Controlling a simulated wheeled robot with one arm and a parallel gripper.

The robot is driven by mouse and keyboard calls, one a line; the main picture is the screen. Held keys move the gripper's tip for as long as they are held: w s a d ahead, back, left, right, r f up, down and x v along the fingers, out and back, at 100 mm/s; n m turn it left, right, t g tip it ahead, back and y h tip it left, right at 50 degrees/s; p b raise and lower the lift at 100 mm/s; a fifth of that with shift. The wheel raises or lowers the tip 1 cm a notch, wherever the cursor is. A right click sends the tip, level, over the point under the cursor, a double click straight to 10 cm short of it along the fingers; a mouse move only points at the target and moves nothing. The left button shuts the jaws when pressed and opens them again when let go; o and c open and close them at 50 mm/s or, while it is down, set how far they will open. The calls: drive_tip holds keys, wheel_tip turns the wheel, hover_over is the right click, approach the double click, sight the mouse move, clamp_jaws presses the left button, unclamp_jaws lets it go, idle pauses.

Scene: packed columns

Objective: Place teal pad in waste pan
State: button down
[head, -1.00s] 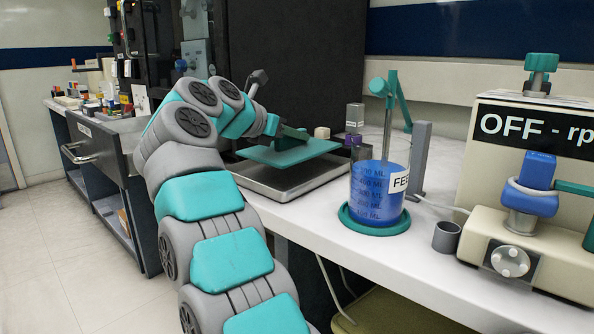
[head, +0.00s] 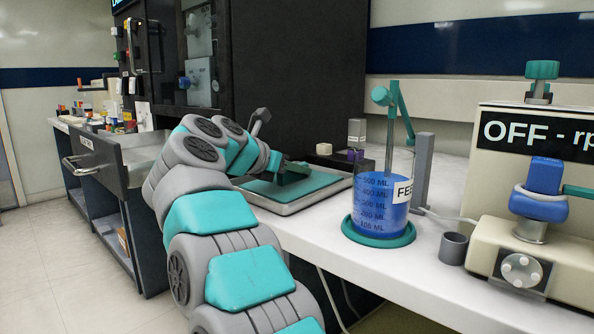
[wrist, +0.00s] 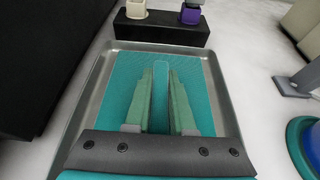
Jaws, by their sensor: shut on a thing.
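The teal pad (head: 312,182) is a flat square with a raised grip strip along its middle. It lies level within the rim of the grey metal waste pan (head: 285,209); I cannot tell whether it fully rests on the pan floor. In the wrist view the pad (wrist: 203,83) sits inside the walls of the pan (wrist: 226,88), with bare metal at the edges. My gripper (head: 291,172) is over the pad, and in the wrist view its two green fingers (wrist: 161,92) are closed on the grip strip.
A beaker of blue liquid (head: 380,200) stands on a teal ring right of the pan, with a stirring rod and grey post beside it. A black block (wrist: 160,30) holding small vials is behind the pan. A dark cabinet (head: 300,80) rises at the back left.

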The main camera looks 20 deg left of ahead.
drive_tip(key=shift+f, duration=0.25)
drive_tip(key=c, duration=0.8)
unclamp_jaws()
drive_tip(key=shift+o, duration=0.2)
drive_tip(key=shift+r, duration=0.15)
drive_tip(key=shift+r, duration=0.25)
drive_tip(key=shift+s+a, duration=0.15)
drive_tip(key=shift+s, duration=0.2)
drive_tip(key=v, duration=1.1)
drive_tip(key=shift+a+p, duration=0.1)
drive_tip(key=shift+p, duration=0.3)
drive_tip(key=shift+r, duration=0.1)
